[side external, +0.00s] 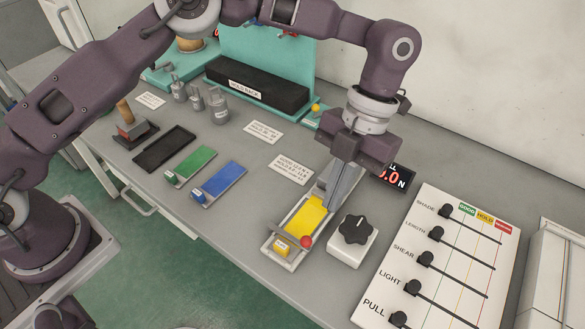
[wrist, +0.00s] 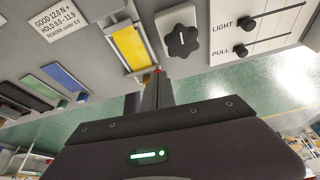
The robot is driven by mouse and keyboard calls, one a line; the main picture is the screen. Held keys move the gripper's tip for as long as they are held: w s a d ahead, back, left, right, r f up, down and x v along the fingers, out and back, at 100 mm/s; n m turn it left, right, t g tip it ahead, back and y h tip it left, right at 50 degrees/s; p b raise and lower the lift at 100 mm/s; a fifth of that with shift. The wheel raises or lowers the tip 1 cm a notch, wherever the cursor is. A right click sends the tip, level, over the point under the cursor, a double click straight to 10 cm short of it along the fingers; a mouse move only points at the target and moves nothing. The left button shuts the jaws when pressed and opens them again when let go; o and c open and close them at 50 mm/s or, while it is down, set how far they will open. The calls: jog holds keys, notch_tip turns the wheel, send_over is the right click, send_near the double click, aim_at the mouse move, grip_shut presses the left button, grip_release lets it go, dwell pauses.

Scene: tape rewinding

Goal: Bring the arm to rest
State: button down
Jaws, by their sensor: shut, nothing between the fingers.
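My gripper (side external: 328,202) points down over the far end of a grey tester tray (side external: 270,243) in the side view. Its two grey fingers are together with nothing between them. The shut fingers also show in the wrist view (wrist: 157,92). A flat yellow strip (side external: 306,216) lies in the tray, just in front of the fingers in the side view. I cannot tell whether the fingertips touch the tray.
A black-knobbed dial box (side external: 353,240) and a slider board (side external: 440,260) stand right of the tray. A display (side external: 393,179) is behind. Blue (side external: 219,181), green (side external: 190,163) and black (side external: 164,149) strips lie left. Grey weights (side external: 217,106) and a black bar (side external: 257,85) are at the back.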

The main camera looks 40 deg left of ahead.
jog(key=s+a+r+n+t, duration=0.4)
jog(key=a+r+n+t, duration=0.1)
jog(key=a+r+n, duration=1)
jog(key=s+a+n+t, duration=0.2)
jog(key=s+a+n, duration=0.3)
jog(key=n, duration=0.6)
jog(key=s+a+r+n+t, duration=0.1)
jog(key=s+a+n+t, duration=0.2)
jog(key=s+a+n, duration=0.3)
jog(key=shift+s+r+n, duration=0.2)
jog(key=shift+s+n, duration=1.6)
jog(key=shift+n, duration=0.7)
jog(key=shift+a, duration=0.1)
